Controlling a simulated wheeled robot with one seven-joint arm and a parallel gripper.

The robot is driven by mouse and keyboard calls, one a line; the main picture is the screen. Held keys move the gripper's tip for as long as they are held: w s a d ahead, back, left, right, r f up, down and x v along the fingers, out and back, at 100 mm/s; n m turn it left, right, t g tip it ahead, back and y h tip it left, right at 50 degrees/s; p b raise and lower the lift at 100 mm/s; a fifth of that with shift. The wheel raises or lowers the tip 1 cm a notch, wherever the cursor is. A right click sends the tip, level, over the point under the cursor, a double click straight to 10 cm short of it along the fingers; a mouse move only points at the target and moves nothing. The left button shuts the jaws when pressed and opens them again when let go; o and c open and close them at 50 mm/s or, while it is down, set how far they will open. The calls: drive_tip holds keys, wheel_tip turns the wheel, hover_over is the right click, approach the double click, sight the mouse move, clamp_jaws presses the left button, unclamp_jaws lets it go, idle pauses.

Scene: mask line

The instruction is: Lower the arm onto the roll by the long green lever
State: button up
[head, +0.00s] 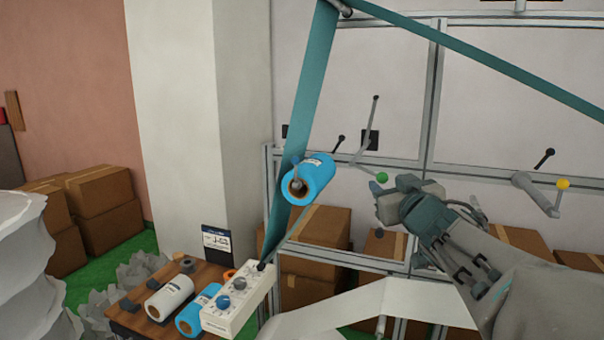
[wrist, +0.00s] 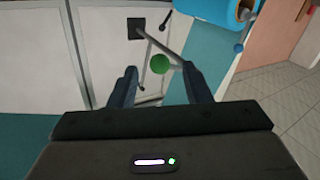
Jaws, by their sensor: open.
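The green ball (head: 382,178) sits at the end of a grey lever (head: 360,160) mounted on a black wall plate. Its long thin rod with a black tip points up. In the wrist view the green ball (wrist: 160,64) shows between the tips of my open gripper (wrist: 158,78), with a visible gap on each side; I cannot tell if it is inside the jaws or just beyond. In the head view my gripper (head: 376,192) is close beside the ball. The blue roll (head: 318,180) is on the left, against the teal web, and also shows in the wrist view (wrist: 215,10).
A second lever with a yellow ball (head: 563,183) is on the right. A grey metal frame (head: 430,100) runs across the wall. Below left, a table (head: 208,272) holds a white control box (head: 238,300) and more rolls. Cardboard boxes (head: 318,226) stand behind the frame.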

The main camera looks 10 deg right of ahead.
sight(379, 175)
drive_tip(key=w, duration=0.6)
drive_tip(key=shift+w+d, duration=0.3)
drive_tip(key=shift+d, duration=0.05)
clamp_jaws()
